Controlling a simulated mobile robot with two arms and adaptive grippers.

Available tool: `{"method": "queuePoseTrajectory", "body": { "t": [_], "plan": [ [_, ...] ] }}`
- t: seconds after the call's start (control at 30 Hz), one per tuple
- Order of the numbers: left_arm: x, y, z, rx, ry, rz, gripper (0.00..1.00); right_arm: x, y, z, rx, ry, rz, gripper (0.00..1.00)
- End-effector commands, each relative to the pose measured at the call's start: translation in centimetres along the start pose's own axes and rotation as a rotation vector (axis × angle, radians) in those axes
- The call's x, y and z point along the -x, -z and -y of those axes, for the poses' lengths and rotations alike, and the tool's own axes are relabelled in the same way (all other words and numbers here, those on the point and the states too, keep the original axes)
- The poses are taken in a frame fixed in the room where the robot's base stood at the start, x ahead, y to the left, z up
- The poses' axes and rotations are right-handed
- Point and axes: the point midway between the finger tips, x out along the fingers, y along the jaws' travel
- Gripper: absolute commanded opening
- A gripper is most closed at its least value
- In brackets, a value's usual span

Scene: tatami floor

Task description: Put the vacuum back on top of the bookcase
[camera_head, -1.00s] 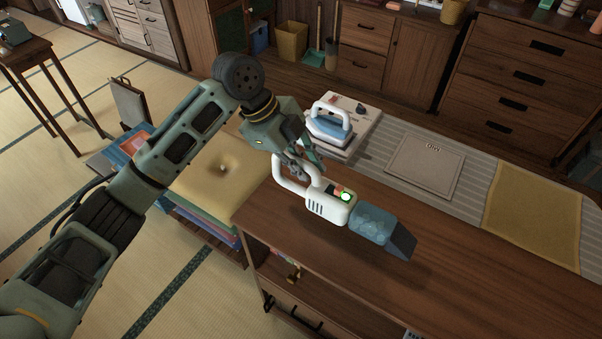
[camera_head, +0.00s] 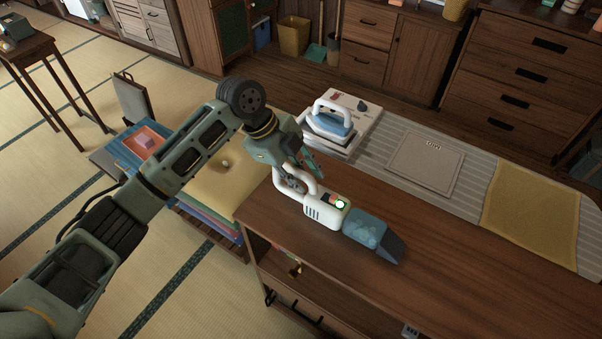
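The handheld vacuum (camera_head: 322,215) is white with a blue clear dust cup and a dark nozzle pointing right. It lies on the wooden top of the bookcase (camera_head: 450,270), near the left end, and appears to rest on it. My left gripper (camera_head: 302,175) is at the vacuum's white handle, with its fingers spread apart around it. The gripper hides part of the handle, so I cannot tell whether a finger touches it. My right gripper is not in view.
A striped mat with a grey board (camera_head: 425,163) and a yellow cloth (camera_head: 531,212) lies beyond. Stacked cushions (camera_head: 215,190) are at the left. The bookcase top is clear on the right.

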Motion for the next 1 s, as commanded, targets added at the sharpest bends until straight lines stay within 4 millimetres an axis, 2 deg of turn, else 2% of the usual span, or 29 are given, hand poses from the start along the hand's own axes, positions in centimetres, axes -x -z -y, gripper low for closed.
{"method": "queuePoseTrajectory", "body": {
  "t": [0.33, 0.47, 0.57, 0.8, 1.0],
  "plan": [
    [0.1, 0.1, 0.0, 0.0, 0.0, 0.0, 0.35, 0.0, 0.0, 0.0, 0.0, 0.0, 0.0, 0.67],
    [1.0, 0.0, 0.1, 0.0, 0.003, 0.0, 0.35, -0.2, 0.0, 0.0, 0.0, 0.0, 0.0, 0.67],
    [2.6, -0.1, 0.1, -0.001, 0.005, 0.002, 0.35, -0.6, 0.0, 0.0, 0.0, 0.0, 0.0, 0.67],
    [7.9, -0.1, 0.1, -0.001, 0.004, 0.002, 0.35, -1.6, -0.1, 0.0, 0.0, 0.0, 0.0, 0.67],
    [11.0, 0.0, 0.1, 0.0, 0.002, 0.001, 0.35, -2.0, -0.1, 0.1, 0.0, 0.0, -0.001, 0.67]
  ]
}}
